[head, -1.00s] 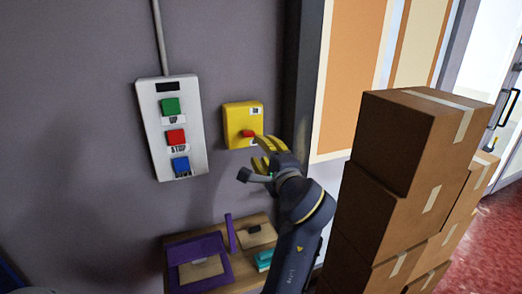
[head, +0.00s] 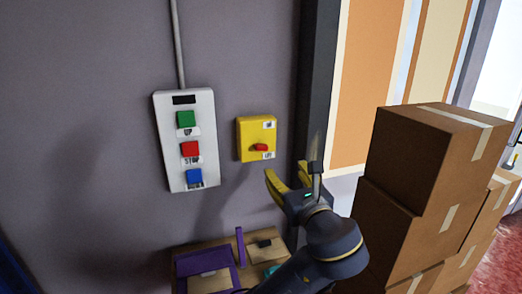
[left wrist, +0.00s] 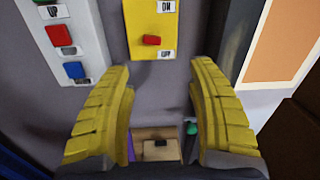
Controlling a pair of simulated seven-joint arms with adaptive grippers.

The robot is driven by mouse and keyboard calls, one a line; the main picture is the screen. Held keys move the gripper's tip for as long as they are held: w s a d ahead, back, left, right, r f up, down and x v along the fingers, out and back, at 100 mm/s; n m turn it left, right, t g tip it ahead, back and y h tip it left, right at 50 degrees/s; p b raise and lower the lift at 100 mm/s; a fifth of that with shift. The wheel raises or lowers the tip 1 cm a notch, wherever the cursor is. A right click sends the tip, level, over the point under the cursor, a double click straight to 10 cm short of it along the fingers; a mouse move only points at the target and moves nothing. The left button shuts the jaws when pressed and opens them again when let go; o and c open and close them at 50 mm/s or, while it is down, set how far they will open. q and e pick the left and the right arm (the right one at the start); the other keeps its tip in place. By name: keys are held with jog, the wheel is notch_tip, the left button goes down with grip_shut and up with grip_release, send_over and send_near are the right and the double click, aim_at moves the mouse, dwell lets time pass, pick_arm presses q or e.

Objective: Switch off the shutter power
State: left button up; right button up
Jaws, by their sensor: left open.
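The yellow switch box (head: 243,139) is on the grey wall, with a red knob (head: 260,147) on its front. In the left wrist view, the red knob (left wrist: 151,40) lies nearly level, between an ON label (left wrist: 166,6) above and an OFF label (left wrist: 166,54) below. My left gripper (head: 287,173) is open and empty, below and right of the switch box in the head view, apart from the knob. My right gripper is not in view.
A white panel (head: 173,137) with green, red and blue buttons hangs left of the switch box. Stacked cardboard boxes (head: 415,165) stand close on the right. A small wooden shelf (head: 212,246) with purple items is below. A dark post (head: 314,80) stands right of the switch.

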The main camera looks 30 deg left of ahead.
aim_at(261, 149)
pick_arm(q)
jog(key=w+a, duration=0.3)
jog(key=a, duration=0.1)
jog(key=w+a+m, duration=0.1)
jog(key=w+a, duration=0.2)
jog(key=a, duration=0.2)
jog(key=w+a+m, duration=0.1)
jog(key=w+a, duration=0.2)
jog(key=a, duration=0.2)
jog(key=shift+w+a+f+g, duration=0.2)
jog(key=shift+w+f+g, duration=0.1)
jog(key=shift+w+g, duration=0.1)
jog(key=shift+c, duration=0.2)
jog(key=c, duration=1.2)
